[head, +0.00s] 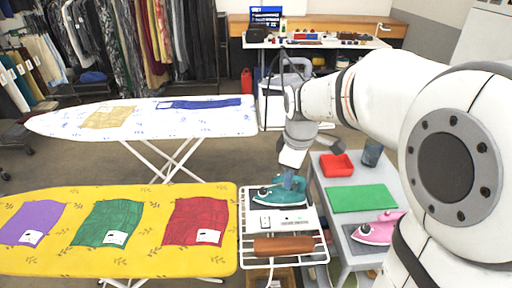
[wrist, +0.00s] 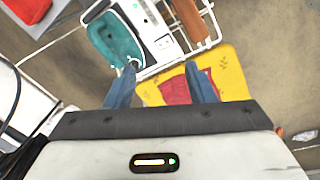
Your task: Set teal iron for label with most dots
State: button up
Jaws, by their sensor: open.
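The teal iron (head: 268,194) rests on the white stand at the end of the yellow ironing board; it also shows at the upper left in the wrist view (wrist: 112,36). My gripper (head: 291,180) is open and empty. It appears above or beside the iron's right end, partly covering it; I cannot tell if they touch. In the wrist view, the blue fingers (wrist: 163,84) are apart, below the iron. Purple (head: 32,222), green (head: 108,222) and red (head: 197,220) cloths lie on the yellow board, each with a white label. The label dots are too small to count.
The stand (head: 245,232) holds a white panel and a brown roll (head: 284,245). A grey table on the right has a red tray (head: 336,165), a green mat (head: 358,198), a pink iron (head: 378,229) and a dark cup (head: 372,153). A white ironing board (head: 150,124) stands behind.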

jog(key=w+a+f+n+g, duration=0.1)
jog(key=w+a+f+n, duration=0.2)
jog(key=w+f+n, duration=0.5)
jog(key=n+b, duration=0.1)
jog(key=n, duration=0.5)
send_over(263, 189)
jog(key=shift+g, duration=0.3)
notch_tip(263, 189, down, 6)
jog(key=shift+s+r, duration=0.1)
jog(key=shift+r, duration=0.1)
notch_tip(263, 189, down, 8)
jog(key=shift+r+p, duration=0.1)
jog(key=shift+p, duration=0.25)
jog(key=c, duration=1)
